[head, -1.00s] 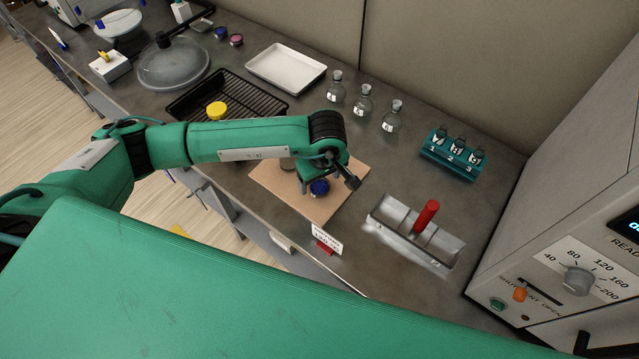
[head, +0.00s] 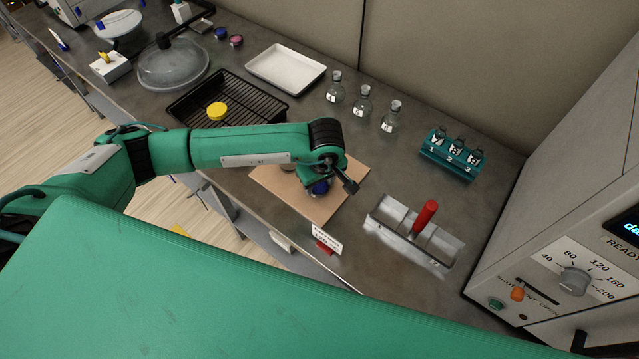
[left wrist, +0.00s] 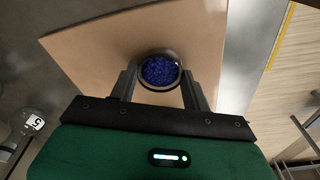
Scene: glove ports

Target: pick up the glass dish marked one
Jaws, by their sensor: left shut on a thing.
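A small round glass dish with dark blue grains (left wrist: 160,71) is between the two fingers of my left gripper (left wrist: 158,82) in the left wrist view. In the head view the blue dish (head: 320,188) is partly covered by my left gripper (head: 318,182), low over a tan board (head: 268,178). The gripper is shut on this dish. No mark on the dish is readable. I cannot tell whether it touches the board. A greyish thing, mostly hidden, shows on the board beside the gripper. My right gripper is not in view.
A metal carrier with a red handle (head: 425,217) stands right of the board, with a small sign (head: 327,239) in front. A black rack tray (head: 188,108) with a yellow lid (head: 217,111) lies behind left. Several stoppered flasks (head: 362,102) and a teal rack (head: 449,162) stand behind.

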